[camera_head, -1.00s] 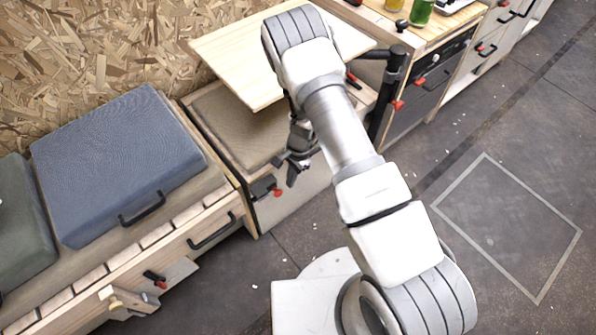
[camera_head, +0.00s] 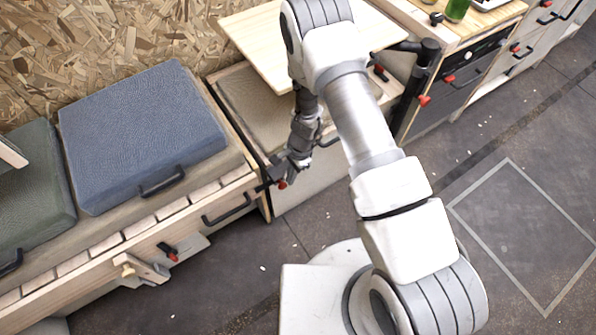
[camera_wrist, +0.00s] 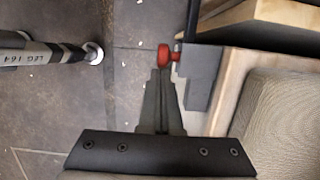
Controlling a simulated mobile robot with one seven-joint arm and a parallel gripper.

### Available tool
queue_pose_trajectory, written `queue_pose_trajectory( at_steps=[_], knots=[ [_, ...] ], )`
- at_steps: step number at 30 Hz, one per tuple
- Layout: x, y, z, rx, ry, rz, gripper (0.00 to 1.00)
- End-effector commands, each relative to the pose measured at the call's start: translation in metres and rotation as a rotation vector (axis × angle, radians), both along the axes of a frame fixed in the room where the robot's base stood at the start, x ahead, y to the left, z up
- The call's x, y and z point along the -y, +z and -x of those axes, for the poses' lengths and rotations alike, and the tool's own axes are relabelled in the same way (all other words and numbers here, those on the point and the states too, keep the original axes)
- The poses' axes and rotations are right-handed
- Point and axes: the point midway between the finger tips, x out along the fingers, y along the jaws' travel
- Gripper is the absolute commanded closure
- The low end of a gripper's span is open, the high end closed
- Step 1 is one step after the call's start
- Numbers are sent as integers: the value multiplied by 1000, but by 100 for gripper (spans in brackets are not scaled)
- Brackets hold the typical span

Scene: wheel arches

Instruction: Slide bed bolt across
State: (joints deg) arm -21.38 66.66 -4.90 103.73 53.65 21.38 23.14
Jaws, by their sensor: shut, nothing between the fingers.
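The bolt is a dark grey block (camera_wrist: 202,72) with a red knob (camera_wrist: 165,56), on the front corner of the wooden bench box. In the head view the red knob (camera_head: 282,184) shows just below my gripper (camera_head: 279,175), which hides much of the block. In the wrist view my gripper (camera_wrist: 160,74) is shut, with its fingertips close to the knob's near side. I cannot tell whether they touch it. Nothing is held between the fingers.
A blue cushion (camera_head: 140,130) lies on the left bench, which has another red-knobbed latch (camera_head: 171,251) on its front. A light wooden tabletop (camera_head: 265,45) overhangs the bench box. A black post (camera_head: 415,90) stands to the right.

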Motion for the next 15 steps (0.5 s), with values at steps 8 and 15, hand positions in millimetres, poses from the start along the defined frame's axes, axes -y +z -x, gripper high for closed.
queue_pose_trajectory(
  at_steps=[8, 15],
  knots=[
    [-2, 0, 1, -3, 2, -3, 100],
    [16, 5, -8, 0, 0, -2, 100]
  ],
)
